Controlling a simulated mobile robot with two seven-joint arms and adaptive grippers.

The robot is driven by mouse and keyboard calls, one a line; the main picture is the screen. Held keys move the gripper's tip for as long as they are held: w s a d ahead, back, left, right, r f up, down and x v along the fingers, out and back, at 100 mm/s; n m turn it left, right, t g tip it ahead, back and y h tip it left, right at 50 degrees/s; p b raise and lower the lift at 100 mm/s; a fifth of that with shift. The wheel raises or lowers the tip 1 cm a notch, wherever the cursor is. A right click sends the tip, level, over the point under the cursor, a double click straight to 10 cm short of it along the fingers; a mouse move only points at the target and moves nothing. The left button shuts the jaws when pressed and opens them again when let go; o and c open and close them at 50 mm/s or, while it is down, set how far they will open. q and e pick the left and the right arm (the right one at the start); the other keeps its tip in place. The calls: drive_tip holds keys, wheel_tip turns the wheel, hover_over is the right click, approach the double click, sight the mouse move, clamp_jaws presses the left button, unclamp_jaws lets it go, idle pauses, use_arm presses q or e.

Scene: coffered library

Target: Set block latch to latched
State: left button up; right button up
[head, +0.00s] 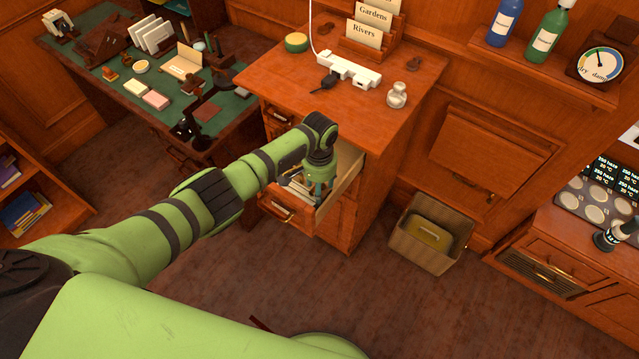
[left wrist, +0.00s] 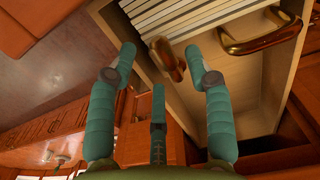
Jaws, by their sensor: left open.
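My left gripper (head: 318,190) reaches down over an open desk drawer (head: 347,181). In the left wrist view my gripper (left wrist: 160,62) has its teal fingers spread, with nothing held between them. A small brass lever with a rounded end (left wrist: 167,60), which looks like the block latch, shows just beyond and between the fingertips. It lies beside a row of pale cards or files (left wrist: 195,18) in the drawer. I cannot tell whether the fingers touch it or whether it is latched. In the head view the gripper hides it. My right gripper is not in view.
A curved brass handle (left wrist: 262,42) shows right of the lever. The desk top (head: 400,65) above the drawer holds a white power strip (head: 348,70) and a glass jar (head: 397,95). A bin (head: 405,250) stands on the floor to the right. The floor in front is clear.

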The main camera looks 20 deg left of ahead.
use_arm(q)
drive_tip(key=shift+a+r, duration=0.15)
drive_tip(key=shift+r, duration=0.3)
wheel_tip(320, 180, up, 11)
drive_tip(key=shift+d, duration=0.2)
